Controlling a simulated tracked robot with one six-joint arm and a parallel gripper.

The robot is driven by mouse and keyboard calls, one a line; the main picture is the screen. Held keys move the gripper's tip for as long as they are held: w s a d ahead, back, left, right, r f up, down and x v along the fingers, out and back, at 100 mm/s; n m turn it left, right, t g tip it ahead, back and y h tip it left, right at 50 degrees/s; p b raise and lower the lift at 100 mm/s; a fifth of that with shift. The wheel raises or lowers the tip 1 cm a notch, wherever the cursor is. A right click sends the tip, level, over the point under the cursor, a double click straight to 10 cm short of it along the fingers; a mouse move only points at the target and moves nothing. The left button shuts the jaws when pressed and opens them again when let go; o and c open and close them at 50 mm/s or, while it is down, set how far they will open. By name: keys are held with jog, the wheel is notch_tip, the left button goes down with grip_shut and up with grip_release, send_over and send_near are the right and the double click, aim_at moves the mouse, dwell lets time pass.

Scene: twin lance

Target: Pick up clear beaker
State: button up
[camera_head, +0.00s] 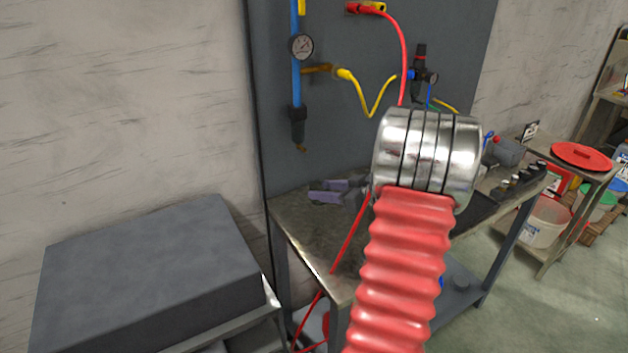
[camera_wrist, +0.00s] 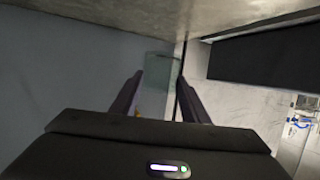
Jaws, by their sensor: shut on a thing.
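The clear beaker (camera_wrist: 160,70) shows in the wrist view as a pale, greenish see-through shape between the two dark fingertips. My gripper (camera_wrist: 160,80) is shut on it, with one finger on each side. In the head view my gripper (camera_head: 325,191) shows as small purple-grey fingers over the back left of the metal workbench (camera_head: 310,235), close to the grey panel. I cannot make out the beaker in the head view. Whether it touches the bench is not clear. My own red ribbed arm and metal wrist hide much of the bench.
A grey panel (camera_head: 345,130) stands behind the bench, with a blue pipe and gauge (camera_head: 301,47) and red and yellow hoses. A big dark grey block (camera_head: 150,270) is at the left. Small dark items (camera_head: 515,180) line the bench's right end. Buckets (camera_head: 545,222) stand at the far right.

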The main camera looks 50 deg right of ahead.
jog(key=s+a, duration=0.2)
jog(key=s, duration=0.4)
jog(key=shift+s, duration=0.4)
